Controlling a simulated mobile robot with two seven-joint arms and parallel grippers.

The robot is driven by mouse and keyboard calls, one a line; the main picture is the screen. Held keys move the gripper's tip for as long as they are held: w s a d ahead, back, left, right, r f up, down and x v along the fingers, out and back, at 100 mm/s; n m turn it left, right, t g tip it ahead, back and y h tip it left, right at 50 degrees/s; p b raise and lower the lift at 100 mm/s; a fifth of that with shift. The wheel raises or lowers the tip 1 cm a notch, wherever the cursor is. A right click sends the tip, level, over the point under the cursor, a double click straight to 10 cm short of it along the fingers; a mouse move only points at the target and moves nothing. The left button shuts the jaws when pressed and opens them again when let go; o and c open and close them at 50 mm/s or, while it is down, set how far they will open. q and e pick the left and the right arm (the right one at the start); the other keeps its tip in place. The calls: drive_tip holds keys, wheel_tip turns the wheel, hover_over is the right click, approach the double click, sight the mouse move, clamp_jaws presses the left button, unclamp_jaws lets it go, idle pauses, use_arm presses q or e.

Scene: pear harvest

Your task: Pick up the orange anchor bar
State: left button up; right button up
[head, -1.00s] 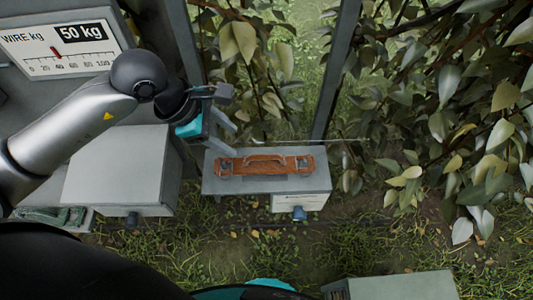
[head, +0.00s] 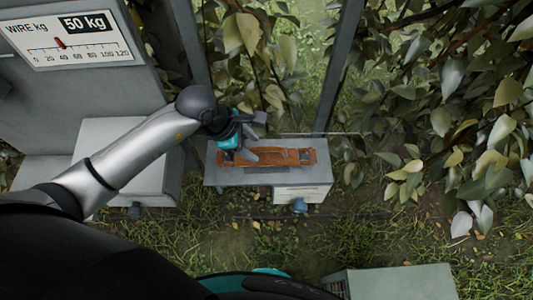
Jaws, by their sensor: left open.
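The orange anchor bar (head: 290,157) lies flat, lengthwise from left to right, on a small grey shelf (head: 221,178). A metal handle shows along its middle in the earlier picture; now it is hard to make out. My left gripper (head: 250,152) is open above the left part of the bar and hides some of it. I cannot tell whether its fingers touch the bar. My right gripper is not in view.
A grey box (head: 150,135) stands left of the shelf, under a wire gauge panel (head: 80,38) reading 50 kg. A metal post (head: 338,65) rises behind the shelf. Leafy branches (head: 440,100) fill the right. A blue knob (head: 299,205) sits below the shelf.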

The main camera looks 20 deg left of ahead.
sight(255, 148)
use_arm(q)
drive_tip(key=shift+x, duration=1.6)
drive_tip(key=shift+w, duration=0.1)
clamp_jaws()
